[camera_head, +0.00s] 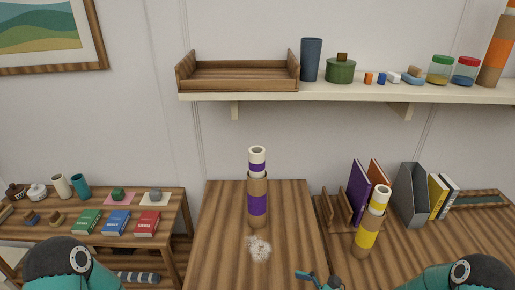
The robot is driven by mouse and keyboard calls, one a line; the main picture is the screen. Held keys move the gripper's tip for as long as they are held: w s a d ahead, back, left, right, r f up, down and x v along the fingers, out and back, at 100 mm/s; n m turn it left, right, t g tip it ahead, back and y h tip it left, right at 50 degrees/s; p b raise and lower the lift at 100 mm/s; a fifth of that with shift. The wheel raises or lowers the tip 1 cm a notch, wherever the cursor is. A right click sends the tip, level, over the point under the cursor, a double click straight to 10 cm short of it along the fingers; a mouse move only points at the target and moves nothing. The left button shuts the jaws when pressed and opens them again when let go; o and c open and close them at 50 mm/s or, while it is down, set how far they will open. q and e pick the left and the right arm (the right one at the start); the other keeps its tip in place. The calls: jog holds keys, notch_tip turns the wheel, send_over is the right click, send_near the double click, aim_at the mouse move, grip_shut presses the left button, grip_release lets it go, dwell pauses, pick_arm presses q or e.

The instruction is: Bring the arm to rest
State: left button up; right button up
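My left arm (72,262) shows as a rounded teal and dark joint at the bottom left, and its gripper is out of view. My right arm (460,274) shows as a similar joint at the bottom right. A small teal and dark part (318,282) at the bottom edge, over the front of the wooden table (222,235), appears to be my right gripper. It is mostly cut off, so whether it is open or shut does not show. No held object is visible.
A purple-banded tube (257,188) stands on the table behind a pale speckled patch (258,248). A yellow-banded tube (371,222) stands to the right, near books and a grey file holder (411,195). A wall shelf (350,94) hangs above; a low bench (172,205) stands left.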

jog(key=s+d+f+n+g+h, duration=0.1)
jog(key=s+f+n+g+h, duration=0.1)
jog(key=s+f+n+h, duration=0.3)
jog(key=s+d+f+n+g+h+b, duration=0.1)
jog(key=s+f+n+g+h, duration=0.2)
jog(key=s+n, duration=1.1)
notch_tip(320, 180, down, 6)
jog(key=n+h, duration=0.1)
jog(key=h, duration=0.1)
jog(key=shift+s+d+n+g+h, duration=0.15)
jog(key=shift+d+n+g+h, duration=0.15)
jog(key=shift+h, duration=0.1)
dwell(0.8)
